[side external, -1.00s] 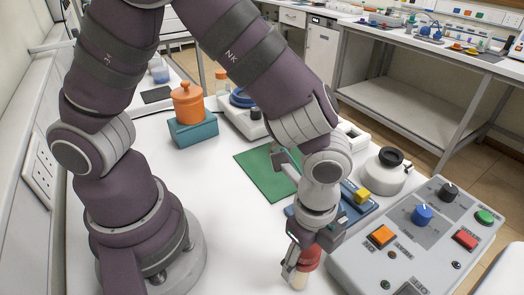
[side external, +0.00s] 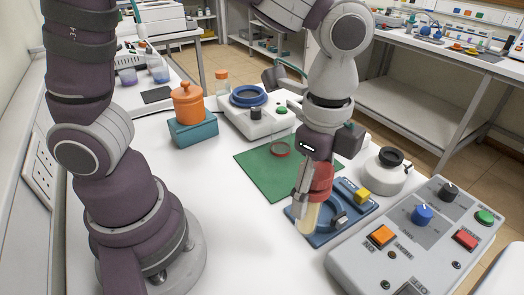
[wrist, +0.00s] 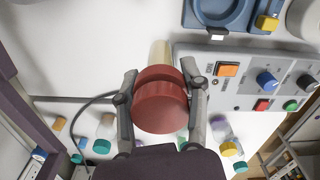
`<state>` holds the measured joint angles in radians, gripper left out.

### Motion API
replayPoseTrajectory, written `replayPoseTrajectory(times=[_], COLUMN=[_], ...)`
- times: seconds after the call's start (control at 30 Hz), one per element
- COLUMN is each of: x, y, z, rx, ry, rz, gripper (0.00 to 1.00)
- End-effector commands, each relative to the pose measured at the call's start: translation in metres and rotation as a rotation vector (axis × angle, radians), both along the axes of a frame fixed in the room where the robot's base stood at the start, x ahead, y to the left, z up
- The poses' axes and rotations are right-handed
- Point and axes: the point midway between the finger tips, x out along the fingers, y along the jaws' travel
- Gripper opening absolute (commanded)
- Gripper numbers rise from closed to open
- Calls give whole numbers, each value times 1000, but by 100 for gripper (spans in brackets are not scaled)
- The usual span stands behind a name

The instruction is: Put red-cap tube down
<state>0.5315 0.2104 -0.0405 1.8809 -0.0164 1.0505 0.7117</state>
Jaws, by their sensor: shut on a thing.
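The red-cap tube (side external: 308,215) has a wide red cap and a clear body with pale yellow contents. My gripper (wrist: 159,68) is shut on its red cap (wrist: 160,105), one finger on each side in the wrist view. In the side view the tube hangs nearly upright, cap up, in front of the left part of the blue tray (side external: 358,212). I cannot tell how far its bottom is above the surface. In the wrist view the pale tube body (wrist: 160,52) shows beyond the cap, over white table, left of the tray (wrist: 187,14).
A grey control box (side external: 400,262) with buttons and knobs stands right of the tray. A yellow block (side external: 362,195) is at the tray. Behind lie a green mat (side external: 252,172), a white device (side external: 243,118) and a round white pot (side external: 385,178). White table at front left is clear.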

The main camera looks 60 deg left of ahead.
Motion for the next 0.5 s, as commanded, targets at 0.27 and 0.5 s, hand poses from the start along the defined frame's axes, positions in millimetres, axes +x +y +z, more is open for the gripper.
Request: replayPoseTrajectory(times=[0.27, 0.5], x=[40, 21], y=[116, 230], z=[-7, -14], rx=[0, -1], ry=[1, 0], rz=[657, 1278], gripper=[5, 5])
